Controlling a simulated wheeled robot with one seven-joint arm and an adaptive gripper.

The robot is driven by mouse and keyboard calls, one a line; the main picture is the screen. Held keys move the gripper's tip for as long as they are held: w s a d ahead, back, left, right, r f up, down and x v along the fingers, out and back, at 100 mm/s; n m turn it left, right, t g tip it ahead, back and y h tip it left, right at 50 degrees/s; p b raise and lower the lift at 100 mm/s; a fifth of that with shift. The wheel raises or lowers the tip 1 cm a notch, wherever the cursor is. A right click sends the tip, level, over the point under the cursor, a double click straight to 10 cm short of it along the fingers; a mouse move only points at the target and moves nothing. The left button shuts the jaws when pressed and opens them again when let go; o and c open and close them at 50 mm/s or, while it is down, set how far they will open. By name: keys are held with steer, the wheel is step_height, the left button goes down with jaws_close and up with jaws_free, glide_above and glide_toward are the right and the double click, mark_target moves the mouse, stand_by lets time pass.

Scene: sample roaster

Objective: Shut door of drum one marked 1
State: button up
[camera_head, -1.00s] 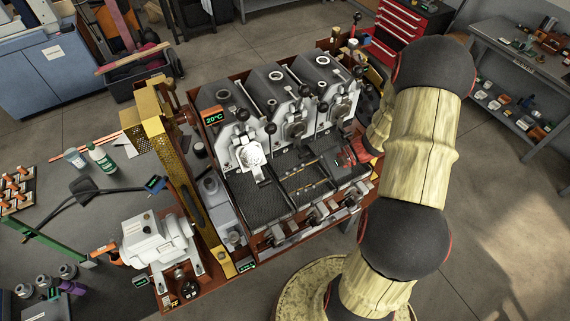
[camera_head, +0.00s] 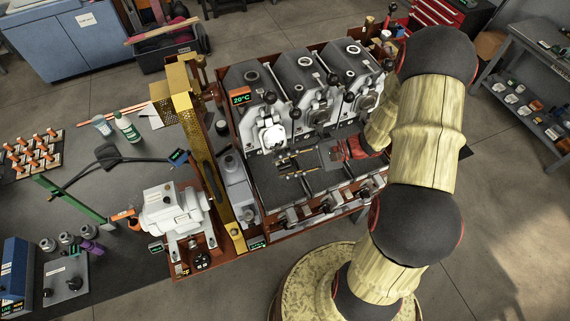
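The roaster (camera_head: 262,185) has three grey drums in a row. The leftmost drum (camera_head: 250,78) has a pale round door (camera_head: 272,137) at its front, brighter than the darker round fronts of the other two. No number is readable on it, and I cannot tell how far the door stands open. My gripper (camera_head: 343,150), red and dark, appears to be over the right part of the roaster's front deck, right of that door and apart from it. My arm partly hides it, and its fingers are too small to judge.
A temperature display (camera_head: 241,97) sits at the leftmost drum. A yellow perforated guard (camera_head: 180,88) and a white motor unit (camera_head: 174,210) stand left of the roaster. Small levers and handles crowd the drum fronts. Open floor lies at the lower right.

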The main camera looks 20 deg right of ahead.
steer(key=c, duration=0.4)
jaws_close()
stand_by(0.5)
